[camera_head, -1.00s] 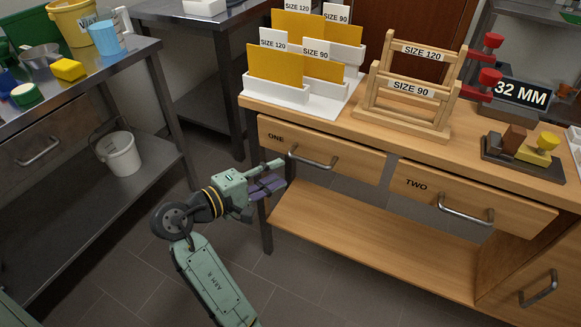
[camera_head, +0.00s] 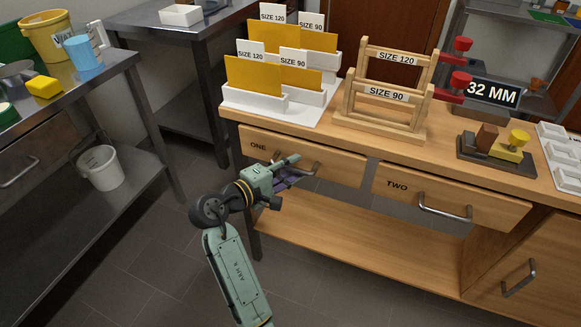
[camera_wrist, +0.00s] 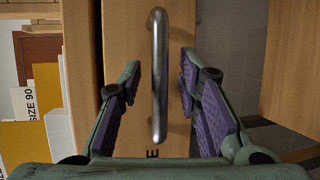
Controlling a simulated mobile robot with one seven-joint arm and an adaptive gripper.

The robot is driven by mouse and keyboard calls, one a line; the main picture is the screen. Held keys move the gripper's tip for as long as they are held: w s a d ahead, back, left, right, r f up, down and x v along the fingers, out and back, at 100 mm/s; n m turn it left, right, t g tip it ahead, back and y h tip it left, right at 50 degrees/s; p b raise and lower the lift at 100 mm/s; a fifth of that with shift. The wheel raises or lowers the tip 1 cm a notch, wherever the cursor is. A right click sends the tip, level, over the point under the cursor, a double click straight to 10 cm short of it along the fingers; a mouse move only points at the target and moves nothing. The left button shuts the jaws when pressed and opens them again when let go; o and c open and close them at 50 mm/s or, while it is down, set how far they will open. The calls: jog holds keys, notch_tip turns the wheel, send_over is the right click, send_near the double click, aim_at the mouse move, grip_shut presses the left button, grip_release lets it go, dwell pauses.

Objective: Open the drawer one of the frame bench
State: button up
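Drawer one (camera_head: 335,166) of the frame bench (camera_head: 400,138) is the left drawer, marked "ONE", and its front looks flush with the bench. Its metal bar handle (camera_wrist: 159,75) stands between the fingers of my gripper (camera_wrist: 160,85) in the wrist view. The fingers are open, with a gap on each side of the handle. In the head view my gripper (camera_head: 294,170) is in front of drawer one and partly hides the handle (camera_head: 312,172).
Drawer two (camera_head: 450,196) with its own handle is to the right. Wooden frames (camera_head: 385,100) and a white rack of yellow sheets (camera_head: 270,100) stand on the bench top. A steel table (camera_head: 120,75) is at the left. A white bucket (camera_head: 100,167) sits on its lower shelf.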

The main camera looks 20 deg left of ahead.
jog(key=shift+c, duration=0.3)
grip_shut()
dwell(0.6)
